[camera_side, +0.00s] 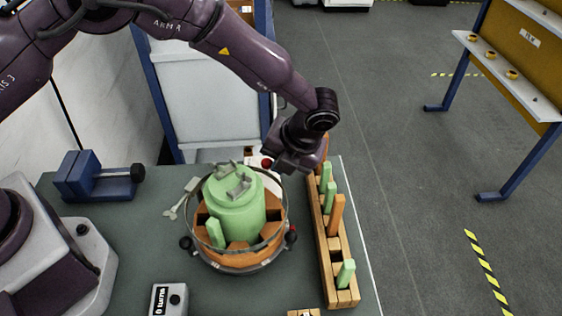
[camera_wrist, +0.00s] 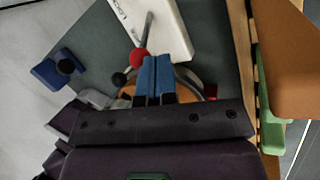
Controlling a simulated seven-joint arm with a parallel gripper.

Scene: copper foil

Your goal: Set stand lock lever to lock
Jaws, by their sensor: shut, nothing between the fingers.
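The lock lever has a red ball knob (camera_side: 267,163) on a grey rod and sits behind the round stand (camera_side: 238,268). In the wrist view the red knob (camera_wrist: 138,58) is just left of my blue fingertips, and its rod runs up over a white plate (camera_wrist: 172,25) with partly readable lettering. My gripper (camera_wrist: 156,72) is shut and empty, its fingers together beside the knob. I cannot tell whether they touch it. In the side view my gripper (camera_side: 289,162) is right of the knob, its fingertips hard to make out.
The stand carries a green cylinder (camera_side: 236,205) ringed by orange blocks. A wooden rack (camera_side: 332,262) with green and orange pieces stands close on the right. A blue vise-like block (camera_side: 95,178) is at the back left, and a small labelled box (camera_side: 169,299) is in front.

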